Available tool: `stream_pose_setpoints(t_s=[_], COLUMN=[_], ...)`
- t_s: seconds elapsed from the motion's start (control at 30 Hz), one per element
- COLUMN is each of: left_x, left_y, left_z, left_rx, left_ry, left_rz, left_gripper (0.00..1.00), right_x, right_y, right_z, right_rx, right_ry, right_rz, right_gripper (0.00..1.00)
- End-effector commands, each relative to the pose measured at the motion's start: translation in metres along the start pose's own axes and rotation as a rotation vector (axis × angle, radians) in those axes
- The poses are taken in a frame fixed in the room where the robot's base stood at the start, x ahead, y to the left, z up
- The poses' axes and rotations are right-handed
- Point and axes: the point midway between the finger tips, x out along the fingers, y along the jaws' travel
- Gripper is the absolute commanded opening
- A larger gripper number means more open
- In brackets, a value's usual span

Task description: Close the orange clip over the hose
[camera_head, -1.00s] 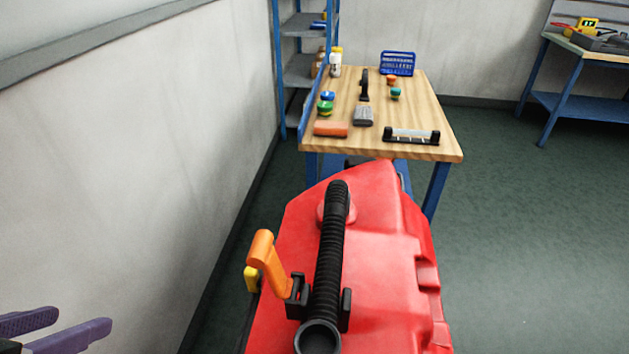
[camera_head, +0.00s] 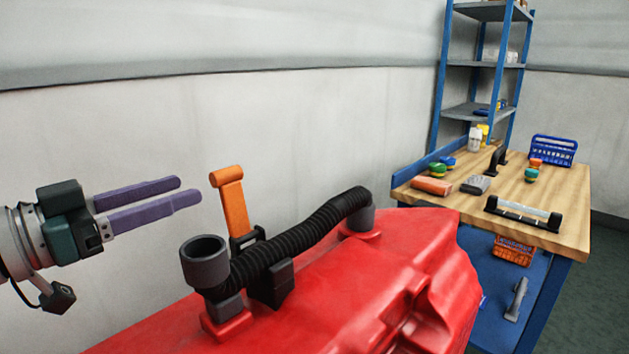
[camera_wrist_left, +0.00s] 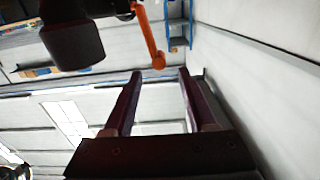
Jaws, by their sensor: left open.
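The orange clip (camera_head: 231,201) stands up and open on its black bracket (camera_head: 272,284), beside the hose. The black ribbed hose (camera_head: 300,236) lies in the bracket on the red tank (camera_head: 370,285), from a grey cup-shaped end (camera_head: 205,264) to a grey port. My left gripper (camera_head: 190,192) is open and empty, to the left of the clip and apart from it, its purple fingers pointing toward it. In the left wrist view the clip (camera_wrist_left: 150,38) shows beyond the fingertips, between and above the fingers (camera_wrist_left: 158,75). My right gripper is not in view.
A wooden-topped workbench (camera_head: 556,193) with small tools and a blue basket (camera_head: 554,150) stands to the right. A blue shelf (camera_head: 484,63) stands behind it. A plain wall (camera_head: 300,120) runs behind the tank and clip.

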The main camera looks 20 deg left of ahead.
Motion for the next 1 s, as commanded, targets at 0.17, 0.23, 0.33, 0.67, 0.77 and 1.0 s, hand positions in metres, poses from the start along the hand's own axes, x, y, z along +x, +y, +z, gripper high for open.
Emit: stream_pose_setpoints(t_s=[0.17, 0.23, 0.33, 0.67, 0.77, 1.0], left_x=[0.031, 0.042, 0.055, 0.073, 0.073, 0.073], left_y=[0.000, 0.000, 0.000, 0.000, 0.000, 0.000], left_z=[-0.001, 0.000, 0.000, 0.001, 0.001, 0.001], left_rx=[0.000, -0.001, -0.001, -0.001, -0.001, -0.001], left_ry=[0.003, 0.004, 0.002, -0.002, -0.002, -0.002], left_rz=[-0.001, -0.001, -0.002, -0.002, -0.002, -0.001], left_gripper=[0.57, 0.57, 0.57, 0.57, 0.57, 0.42], right_x=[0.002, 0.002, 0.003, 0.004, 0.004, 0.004], right_y=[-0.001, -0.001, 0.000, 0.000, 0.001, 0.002], right_z=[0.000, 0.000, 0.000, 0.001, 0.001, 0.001], right_rx=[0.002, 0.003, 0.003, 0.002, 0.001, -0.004], right_ry=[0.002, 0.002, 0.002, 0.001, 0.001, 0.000], right_rz=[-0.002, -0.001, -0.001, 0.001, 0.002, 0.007], right_gripper=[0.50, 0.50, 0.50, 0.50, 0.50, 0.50])
